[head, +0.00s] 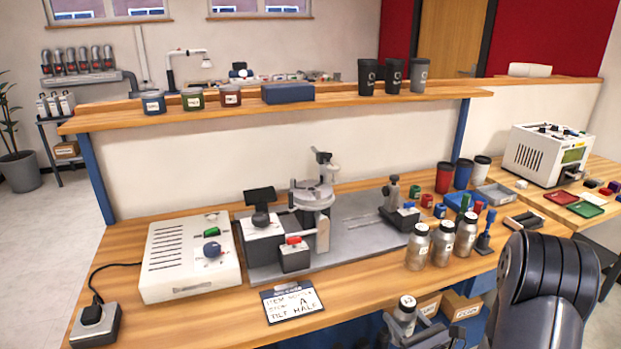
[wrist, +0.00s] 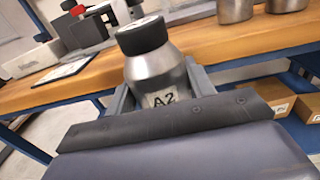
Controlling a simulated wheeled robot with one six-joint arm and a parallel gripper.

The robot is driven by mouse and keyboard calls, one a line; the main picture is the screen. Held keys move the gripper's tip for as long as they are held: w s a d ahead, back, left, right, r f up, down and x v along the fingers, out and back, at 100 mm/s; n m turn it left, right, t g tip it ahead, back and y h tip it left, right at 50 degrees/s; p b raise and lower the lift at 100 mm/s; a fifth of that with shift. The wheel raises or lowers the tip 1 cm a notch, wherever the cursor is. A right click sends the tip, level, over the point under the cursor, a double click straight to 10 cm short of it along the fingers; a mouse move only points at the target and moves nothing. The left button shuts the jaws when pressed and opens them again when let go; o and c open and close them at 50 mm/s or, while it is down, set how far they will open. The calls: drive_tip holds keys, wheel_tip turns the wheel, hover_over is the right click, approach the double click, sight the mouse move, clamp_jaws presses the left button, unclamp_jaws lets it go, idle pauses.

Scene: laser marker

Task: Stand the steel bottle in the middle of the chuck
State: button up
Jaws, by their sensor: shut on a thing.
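A steel bottle with a black cap and an A2 label (wrist: 158,75) is between the fingers of my gripper (wrist: 155,95), which is shut on it. In the head view, the held bottle (head: 405,312) is at the bench's front edge, low in the picture, with my gripper (head: 415,332) around it. The bottle's lower part is hidden in the wrist view. The chuck appears to be the round grey plate (head: 312,195) on the marking machine, up and left of my gripper; nothing like a bottle stands on it.
Several steel bottles (head: 442,243) stand on the bench right of the machine. A written card (head: 292,301) lies at the bench front. A white control box (head: 190,258) is at left. Cardboard boxes (head: 460,306) sit below.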

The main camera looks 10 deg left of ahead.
sight(404, 300)
drive_tip(key=r+p, duration=0.2)
drive_tip(key=r, duration=0.1)
drive_tip(key=r+p, duration=0.2)
drive_tip(key=r, duration=0.1)
drive_tip(key=a+r+p, duration=0.1)
drive_tip(key=r+p, duration=0.1)
drive_tip(key=r, duration=0.1)
drive_tip(key=shift+w+r+p, duration=0.15)
drive_tip(key=shift+r+p, duration=0.05)
drive_tip(key=shift+p, duration=0.1)
drive_tip(key=s+a+r+n+g+y+p, duration=0.1)
drive_tip(key=a+r+n+g+y, duration=0.6)
drive_tip(key=a+r, duration=1.6)
wheel_tip(404, 300, up, 2)
drive_tip(key=shift+s+a+r+g+p, duration=0.2)
drive_tip(key=shift+s+a+g+p, duration=0.1)
drive_tip(key=shift+g+p, duration=0.25)
